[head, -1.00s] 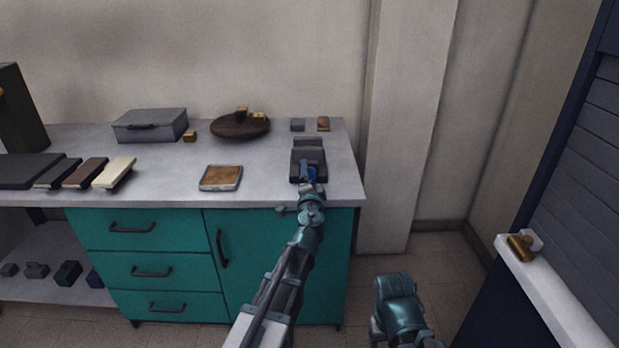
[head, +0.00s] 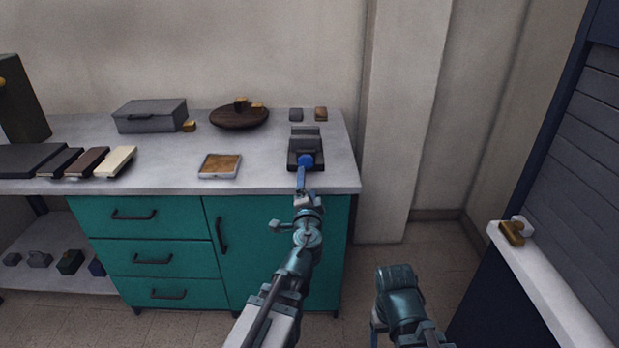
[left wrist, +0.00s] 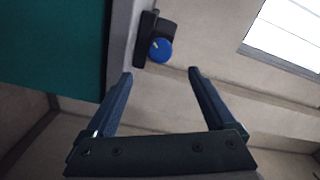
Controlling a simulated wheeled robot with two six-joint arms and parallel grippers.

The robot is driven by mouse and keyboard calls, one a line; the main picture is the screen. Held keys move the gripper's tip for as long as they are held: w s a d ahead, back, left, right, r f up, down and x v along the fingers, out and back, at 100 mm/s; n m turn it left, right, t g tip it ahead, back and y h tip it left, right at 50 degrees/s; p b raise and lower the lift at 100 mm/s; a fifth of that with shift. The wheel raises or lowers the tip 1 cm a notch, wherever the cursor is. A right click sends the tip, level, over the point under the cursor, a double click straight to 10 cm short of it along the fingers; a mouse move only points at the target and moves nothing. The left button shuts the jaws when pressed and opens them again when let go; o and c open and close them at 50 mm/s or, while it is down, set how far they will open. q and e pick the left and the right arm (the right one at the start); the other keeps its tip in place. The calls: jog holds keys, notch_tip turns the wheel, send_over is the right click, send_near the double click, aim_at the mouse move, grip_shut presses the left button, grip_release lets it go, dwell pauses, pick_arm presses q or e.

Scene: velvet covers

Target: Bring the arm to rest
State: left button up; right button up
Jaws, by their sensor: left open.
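My left gripper (head: 301,180) is in front of the counter's front edge, below the dark device in the head view. In the left wrist view my left gripper (left wrist: 162,84) shows two fingers spread wide with nothing between them. The dark device (head: 306,138) with a blue round knob (head: 305,161) stands near the counter's right front. The knob also shows in the left wrist view (left wrist: 160,50), beyond the fingertips and apart from them. Part of my right arm (head: 400,298) shows at the bottom; its gripper is out of view.
The pale counter (head: 260,177) has teal drawers (head: 150,250) below. On it are a framed tan tray (head: 220,165), a grey box (head: 150,115), a round brown board (head: 239,118) and several slabs (head: 115,162). A white ledge (head: 545,290) with a brass piece (head: 512,233) is at right.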

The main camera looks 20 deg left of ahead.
pick_arm(q)
jog(key=v, duration=0.2)
jog(key=shift+s+d, duration=0.1)
jog(key=shift+s, duration=0.2)
jog(key=s+d+r+n+g+h+p, duration=0.1)
jog(key=s+d+n+g+p, duration=0.1)
jog(key=s+d+g+p, duration=0.3)
jog(key=s+d+r+n+g+h+p, duration=0.1)
jog(key=s+d+g+p, duration=0.4)
jog(key=s+p, duration=0.6)
jog(key=s+d+n+g+h+p, duration=0.1)
jog(key=s+d+n+g+p, duration=0.2)
jog(key=s+g+p, duration=0.4)
jog(key=shift+s+d+r+n+g+h+p, duration=0.35)
jog(key=shift+s+d+p, duration=0.2)
jog(key=shift+d+p, duration=0.35)
